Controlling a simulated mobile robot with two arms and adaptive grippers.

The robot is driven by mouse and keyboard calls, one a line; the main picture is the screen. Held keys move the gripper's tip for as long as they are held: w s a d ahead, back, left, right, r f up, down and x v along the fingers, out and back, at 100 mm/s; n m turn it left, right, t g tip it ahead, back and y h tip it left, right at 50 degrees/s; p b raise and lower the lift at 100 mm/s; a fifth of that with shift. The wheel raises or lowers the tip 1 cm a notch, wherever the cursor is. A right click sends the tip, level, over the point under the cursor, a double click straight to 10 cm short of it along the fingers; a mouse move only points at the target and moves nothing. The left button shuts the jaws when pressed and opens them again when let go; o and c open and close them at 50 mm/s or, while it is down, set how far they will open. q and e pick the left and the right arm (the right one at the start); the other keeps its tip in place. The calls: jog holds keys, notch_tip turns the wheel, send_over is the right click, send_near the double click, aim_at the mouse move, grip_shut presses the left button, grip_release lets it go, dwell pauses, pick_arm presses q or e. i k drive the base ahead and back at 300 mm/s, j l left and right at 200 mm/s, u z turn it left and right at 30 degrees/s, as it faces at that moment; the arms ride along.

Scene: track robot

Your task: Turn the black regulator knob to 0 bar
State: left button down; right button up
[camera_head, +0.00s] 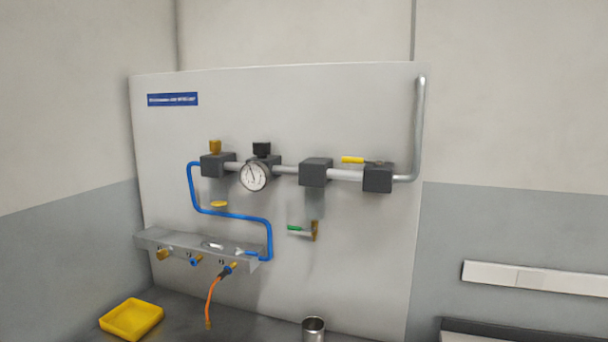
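The black regulator knob (261,149) sits on top of a dark regulator block on the pipe, left of the middle of the grey panel (350,108). A round white pressure gauge (254,177) is mounted on the front of that block, just below the knob. Its dark needle leans to the upper left, but the scale is too small to read. Neither of my grippers shows in the head view, and nothing touches the knob.
A brass-coloured fitting (215,146) stands left of the knob. A yellow-handled valve (365,161) and a green-handled drain valve (303,229) are to the right. A blue hose (236,215) runs to a manifold (200,243). A yellow tray (131,319) and metal cup (313,329) stand below.

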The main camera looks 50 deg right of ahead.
aim_at(261, 149)
jog(key=z, duration=1.55)
jog(key=j+z, duration=0.4)
jog(key=j, duration=0.3)
jog(key=j+z, duration=0.4)
jog(key=j, duration=0.3)
